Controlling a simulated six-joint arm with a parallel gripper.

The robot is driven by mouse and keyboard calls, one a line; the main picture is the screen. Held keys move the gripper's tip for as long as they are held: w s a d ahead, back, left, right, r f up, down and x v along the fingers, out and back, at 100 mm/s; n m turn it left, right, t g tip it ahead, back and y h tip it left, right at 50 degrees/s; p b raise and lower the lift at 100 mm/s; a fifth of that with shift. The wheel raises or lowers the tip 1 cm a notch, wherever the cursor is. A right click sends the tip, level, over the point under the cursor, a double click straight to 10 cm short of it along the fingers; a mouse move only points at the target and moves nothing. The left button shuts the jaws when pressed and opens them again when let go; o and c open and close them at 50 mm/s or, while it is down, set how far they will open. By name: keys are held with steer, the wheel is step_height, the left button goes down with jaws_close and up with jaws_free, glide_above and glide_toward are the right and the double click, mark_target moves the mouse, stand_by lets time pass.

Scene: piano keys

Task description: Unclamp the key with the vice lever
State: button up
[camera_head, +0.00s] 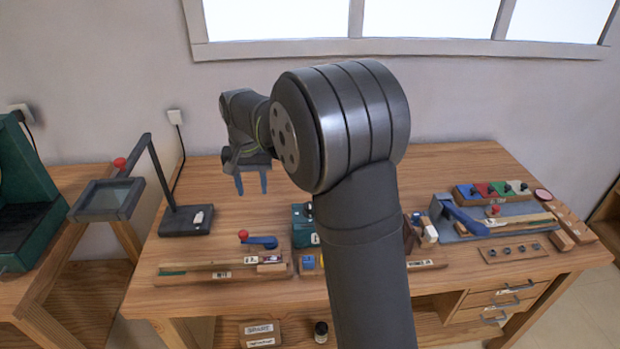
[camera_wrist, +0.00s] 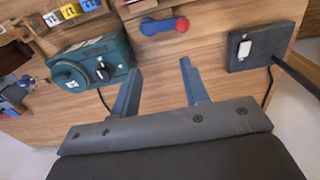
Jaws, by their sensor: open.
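The vice stands on a grey plate (camera_head: 445,232) at the right of the bench. Its blue lever (camera_head: 463,216) slants down to the right. A pale wooden key (camera_head: 520,220) lies along the plate beside the lever; whether the jaws grip it cannot be told. In the wrist view a small blue fixture (camera_wrist: 14,92) at the left edge may be the vice. My gripper (camera_head: 252,184) is open and empty above the left-middle of the bench, far from the vice. Its two blue fingers also show in the wrist view (camera_wrist: 160,68), apart, with bare wood between them.
A teal box with a dark knob (camera_wrist: 95,63) and a blue lever with a red ball (camera_wrist: 163,25) are near my gripper. A lamp base (camera_wrist: 262,45) stands at its other side. Coloured blocks (camera_head: 492,190) sit behind the vice. My arm hides the bench's middle.

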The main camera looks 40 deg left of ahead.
steer(key=shift+s+n, duration=0.1)
steer(key=shift+n, duration=0.2)
steer(key=c, duration=0.7)
steer(key=shift+s+f+n, duration=0.15)
steer(key=shift+s+n, duration=0.05)
steer(key=shift+n, duration=0.3)
jaws_close()
steer(key=s+f+n+t, duration=0.1)
steer(key=s+n, duration=0.4)
steer(key=n, duration=1)
steer(key=s+f+n+t+y, duration=0.1)
steer(key=s+n, duration=0.4)
steer(key=n, duration=1)
steer(key=shift+s+d+f+n, duration=0.2)
steer(key=shift+f+n, duration=0.1)
steer(key=shift+f, duration=0.25)
